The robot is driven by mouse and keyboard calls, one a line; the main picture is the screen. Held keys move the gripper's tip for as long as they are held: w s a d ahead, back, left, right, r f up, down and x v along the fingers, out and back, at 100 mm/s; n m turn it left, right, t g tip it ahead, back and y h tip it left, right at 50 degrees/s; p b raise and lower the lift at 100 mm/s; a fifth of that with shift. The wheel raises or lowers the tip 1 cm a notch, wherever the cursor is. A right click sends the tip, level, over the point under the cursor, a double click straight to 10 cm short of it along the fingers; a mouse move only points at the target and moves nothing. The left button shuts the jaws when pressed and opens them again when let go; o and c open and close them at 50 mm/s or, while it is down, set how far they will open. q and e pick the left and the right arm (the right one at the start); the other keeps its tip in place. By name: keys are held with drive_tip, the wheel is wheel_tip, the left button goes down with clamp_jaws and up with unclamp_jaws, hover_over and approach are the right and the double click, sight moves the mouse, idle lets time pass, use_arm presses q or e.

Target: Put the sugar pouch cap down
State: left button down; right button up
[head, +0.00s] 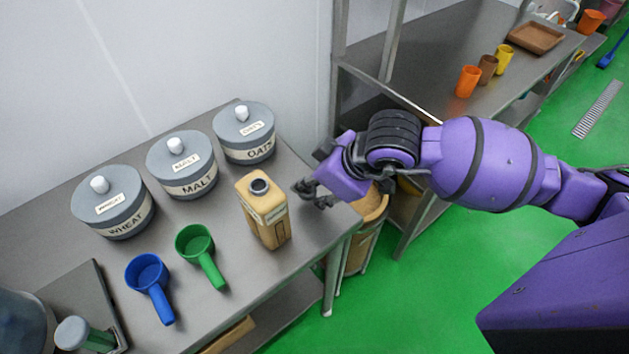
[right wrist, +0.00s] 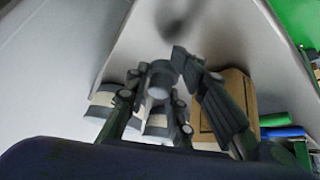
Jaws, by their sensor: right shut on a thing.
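The sugar pouch (head: 265,208) is a tan, box-like pack with a dark round open neck, standing upright near the table's right end. Its label is too small to read. It also shows in the right wrist view (right wrist: 236,88). My right gripper (head: 307,190) is just right of the pouch, above the table edge, apart from it as far as I can tell. In the right wrist view a small grey round cap (right wrist: 159,78) sits between the fingertips, and the gripper is shut on it. The fingers hide the cap in the head view. My left gripper is not in view.
Canisters marked WHEAT (head: 114,205), MALT (head: 181,165) and OATS (head: 244,132) line the table's back. A blue scoop (head: 150,280) and a green scoop (head: 199,250) lie in front. The table (head: 225,320) has bare room around the pouch. A shelf unit (head: 430,60) stands right.

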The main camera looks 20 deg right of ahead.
drive_tip(key=shift+f, duration=0.45)
drive_tip(key=shift+r, duration=0.15)
drive_tip(key=shift+s, duration=0.1)
drive_tip(key=shift+f+b, duration=0.6)
drive_tip(key=shift+b, duration=0.05)
drive_tip(key=o, duration=0.8)
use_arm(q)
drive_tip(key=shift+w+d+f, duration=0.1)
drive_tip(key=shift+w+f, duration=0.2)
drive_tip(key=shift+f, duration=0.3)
use_arm(e)
drive_tip(key=shift+o, duration=0.2)
